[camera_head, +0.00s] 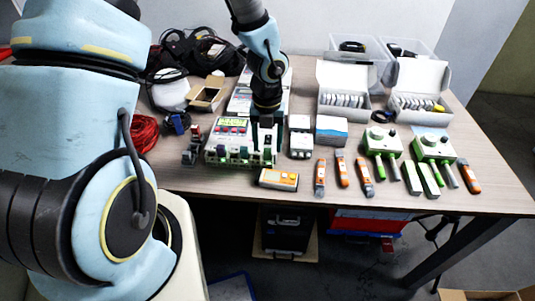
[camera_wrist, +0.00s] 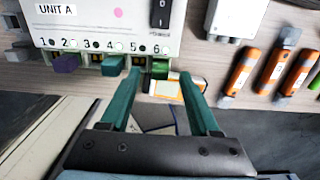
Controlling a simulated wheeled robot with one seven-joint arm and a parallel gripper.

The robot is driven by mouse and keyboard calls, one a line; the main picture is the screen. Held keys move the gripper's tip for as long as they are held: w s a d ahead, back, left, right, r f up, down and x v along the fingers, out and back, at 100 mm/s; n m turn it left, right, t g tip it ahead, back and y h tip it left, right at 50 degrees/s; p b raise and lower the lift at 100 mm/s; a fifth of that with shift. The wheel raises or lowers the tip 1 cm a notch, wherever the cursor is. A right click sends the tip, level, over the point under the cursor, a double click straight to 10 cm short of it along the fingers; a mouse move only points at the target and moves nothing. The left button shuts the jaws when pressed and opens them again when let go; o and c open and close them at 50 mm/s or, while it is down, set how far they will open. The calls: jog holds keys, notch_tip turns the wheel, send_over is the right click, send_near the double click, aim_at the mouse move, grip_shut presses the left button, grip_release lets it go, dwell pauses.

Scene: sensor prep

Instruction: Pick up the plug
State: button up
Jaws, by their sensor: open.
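A white unit labelled "UNIT A" (camera_wrist: 75,25) has numbered ports along its front edge; it also shows in the head view (camera_head: 213,143). A purple plug (camera_wrist: 66,63), a teal plug (camera_wrist: 112,66) and a green plug (camera_wrist: 160,68) sit at this edge. The green plug is by number 6. My gripper (camera_wrist: 160,75) is open, its two teal fingers reaching toward the unit's edge. In the wrist view the green plug shows between the fingertips; contact cannot be told. In the head view my gripper (camera_head: 266,145) is over the unit's right part.
An orange and white handheld device (camera_head: 278,179) lies at the table's front edge. A white box (camera_head: 300,145) stands right of the unit, with several orange tools beyond. Green-and-white devices (camera_head: 382,143) stand farther right. Red cable (camera_head: 144,133) lies at the left.

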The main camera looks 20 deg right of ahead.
jog(key=shift+f, duration=0.85)
jog(key=shift+c, duration=0.2)
grip_shut()
